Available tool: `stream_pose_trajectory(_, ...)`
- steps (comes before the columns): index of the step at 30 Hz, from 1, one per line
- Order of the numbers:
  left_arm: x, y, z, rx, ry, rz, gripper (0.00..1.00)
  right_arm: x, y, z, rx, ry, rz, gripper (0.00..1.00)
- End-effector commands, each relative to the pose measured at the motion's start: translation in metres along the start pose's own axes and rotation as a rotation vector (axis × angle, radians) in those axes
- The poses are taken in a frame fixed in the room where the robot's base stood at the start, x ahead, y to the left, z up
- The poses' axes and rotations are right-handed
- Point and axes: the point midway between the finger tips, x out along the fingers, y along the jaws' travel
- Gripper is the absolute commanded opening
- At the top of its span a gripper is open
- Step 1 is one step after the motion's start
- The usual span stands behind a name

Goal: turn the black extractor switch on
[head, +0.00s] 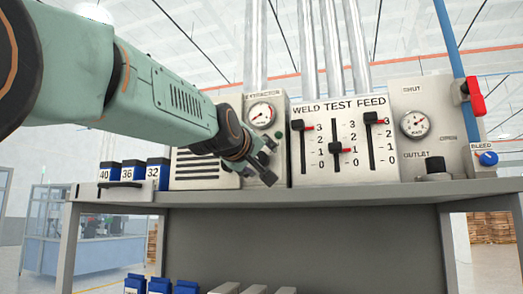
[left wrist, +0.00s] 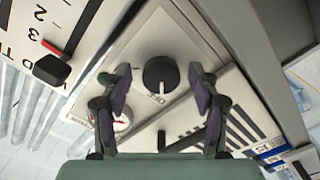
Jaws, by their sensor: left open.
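The black extractor switch (left wrist: 160,72) is a round knob on a light panel in the left wrist view. In the head view my left gripper (head: 266,163) is in front of the lower part of the extractor panel (head: 281,103) and largely hides the knob. The panel's round gauge (head: 261,115) shows above the gripper. My right gripper is not in view.
The weld test feed panel (head: 344,173) with three sliders stands right of the extractor. Further right are the outlet panel (head: 407,92), a red handle (head: 475,97) and a blue bleed knob (head: 488,158). Blue numbered boxes (head: 133,170) stand left on the grey shelf (head: 330,192).

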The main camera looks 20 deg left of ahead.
Motion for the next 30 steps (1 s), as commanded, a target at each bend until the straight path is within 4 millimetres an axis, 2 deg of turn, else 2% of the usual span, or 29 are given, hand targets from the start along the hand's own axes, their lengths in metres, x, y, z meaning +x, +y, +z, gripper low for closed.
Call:
stream_pose_trajectory(4,0.0018,0.0004,-0.0013,-0.002,0.001,-0.003,0.61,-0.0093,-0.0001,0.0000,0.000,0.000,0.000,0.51)
stream_pose_trajectory(16,0.0026,-0.0015,-0.0001,-0.001,0.003,-0.004,0.61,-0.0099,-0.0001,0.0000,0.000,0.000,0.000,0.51)
stream_pose_trajectory(30,0.0025,-0.0016,-0.0002,-0.001,0.003,-0.004,0.21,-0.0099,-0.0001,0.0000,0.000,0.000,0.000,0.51)
